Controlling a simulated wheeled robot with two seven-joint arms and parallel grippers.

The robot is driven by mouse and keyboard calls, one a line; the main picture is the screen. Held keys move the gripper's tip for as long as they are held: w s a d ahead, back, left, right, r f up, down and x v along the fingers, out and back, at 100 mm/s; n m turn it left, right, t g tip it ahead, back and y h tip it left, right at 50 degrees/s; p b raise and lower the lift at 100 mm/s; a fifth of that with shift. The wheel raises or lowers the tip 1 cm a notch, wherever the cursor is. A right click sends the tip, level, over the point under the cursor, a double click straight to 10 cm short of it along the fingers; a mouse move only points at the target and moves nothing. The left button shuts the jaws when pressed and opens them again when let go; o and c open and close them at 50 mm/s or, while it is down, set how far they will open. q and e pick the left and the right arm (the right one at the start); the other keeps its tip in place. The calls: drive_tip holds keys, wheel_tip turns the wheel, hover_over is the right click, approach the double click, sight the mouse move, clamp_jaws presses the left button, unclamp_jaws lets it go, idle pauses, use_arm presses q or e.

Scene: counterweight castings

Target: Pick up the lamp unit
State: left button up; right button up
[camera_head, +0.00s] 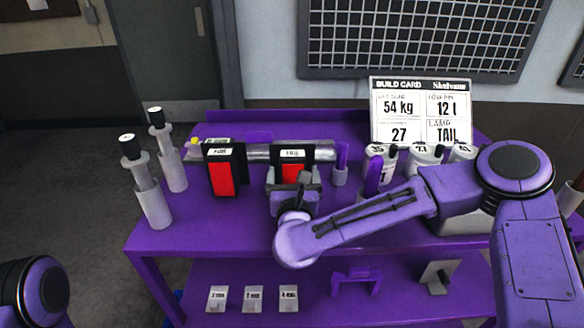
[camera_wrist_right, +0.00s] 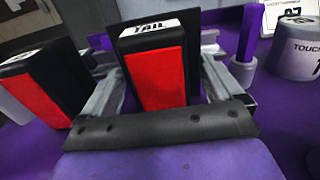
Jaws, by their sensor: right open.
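The lamp unit labelled TAIL (camera_head: 293,168) is a black block with a red front face, standing on the purple bench. In the right wrist view the same lamp unit (camera_wrist_right: 157,78) stands between the two grey fingers. My right gripper (camera_head: 293,185) is open around it, with one finger on each side; the other wrist view point midway between the fingers (camera_wrist_right: 160,85) falls on its red face. A second black and red lamp unit (camera_head: 222,172) stands to its left, also in the wrist view (camera_wrist_right: 35,88). My left gripper is not in view.
A build card (camera_head: 420,110) at the back reads 54 kg, 12 l, 27 and TAIL. Numbered grey canisters (camera_head: 424,156) stand to the right. Two handled tools in grey holders (camera_head: 154,205) stand at the left. A lower shelf (camera_head: 320,303) holds small tagged pieces.

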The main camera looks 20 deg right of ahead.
drive_tip(key=shift+x, duration=1)
drive_tip(key=shift+a, duration=0.1)
drive_tip(key=c, duration=1.3)
drive_tip(key=shift+r, duration=0.1)
drive_tip(key=shift+c, duration=0.2)
